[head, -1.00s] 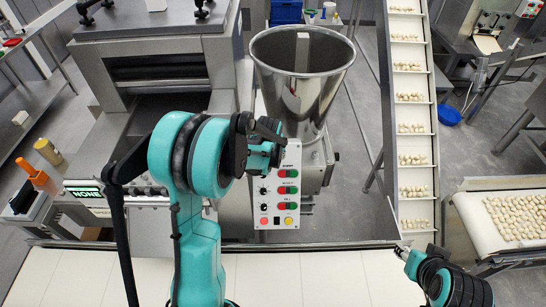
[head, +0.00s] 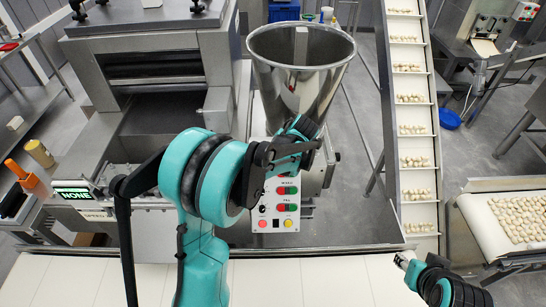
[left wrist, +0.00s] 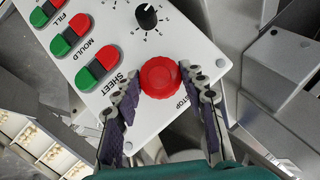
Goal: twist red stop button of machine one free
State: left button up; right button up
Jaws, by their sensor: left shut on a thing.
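The red stop button (left wrist: 160,78) is a round ribbed knob on a white control panel (left wrist: 125,30), beside the word STOP. In the left wrist view the two fingers of my left gripper (left wrist: 160,76) are on either side of it, shut on it. In the head view my left gripper (head: 305,138) is in front of the panel's upper part and hides the button. The lower panel (head: 279,207) shows below it. My right gripper (head: 401,260) is at the lower right, away from the panel; its finger state is unclear.
The panel also carries a black dial (left wrist: 146,16) and paired red and green buttons labelled sheet, mould and fill. A steel hopper (head: 300,75) stands behind the panel. A conveyor (head: 412,130) with pasta rises at the right. A white belt (head: 330,280) runs along the front.

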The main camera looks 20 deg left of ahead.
dwell(0.3)
pick_arm(q)
jog(key=o, duration=1.2)
jog(key=shift+c, duration=0.2)
jog(key=v, duration=1.2)
jog(key=shift+w+d+f, duration=0.1)
jog(key=shift+f, duration=0.05)
